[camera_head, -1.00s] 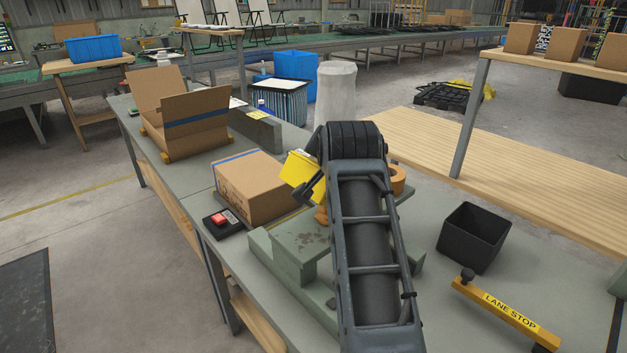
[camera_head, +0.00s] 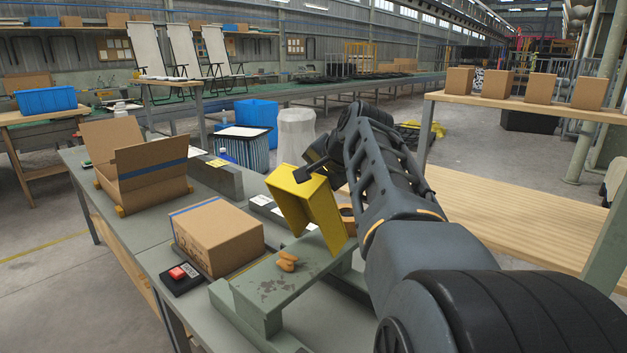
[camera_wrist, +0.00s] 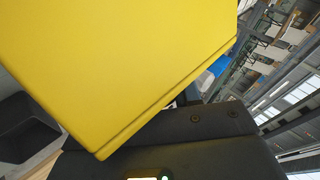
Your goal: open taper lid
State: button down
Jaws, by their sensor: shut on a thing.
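A yellow box-shaped cover (camera_head: 310,203), which looks like the taper lid, is tilted above the green metal bench block (camera_head: 285,280). My gripper (camera_head: 312,172) is shut on its upper edge. The cover's hollow side faces partly toward the head camera. In the wrist view the yellow cover (camera_wrist: 110,65) fills the upper left and hides the fingertips. Small orange parts (camera_head: 287,262) sit on the green block below the cover. I cannot tell whether the cover is still hinged to anything.
A closed carton (camera_head: 217,237) with blue tape lies left of the green block. A red button box (camera_head: 181,275) is in front of it. An open carton (camera_head: 140,168) stands farther back. A wooden-topped table (camera_head: 500,205) lies to the right. My arm hides the bench's right side.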

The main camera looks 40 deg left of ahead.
jog(key=shift+w+a+r, duration=0.1)
jog(key=shift+a+r, duration=0.05)
jog(key=shift+r, duration=0.25)
jog(key=c, duration=1.2)
grip_release()
jog(key=o, duration=0.3)
jog(key=shift+f, duration=0.1)
jog(key=shift+o, duration=0.4)
jog(key=shift+f, duration=0.1)
jog(key=shift+v, duration=3.9)
jog(key=shift+f, duration=0.1)
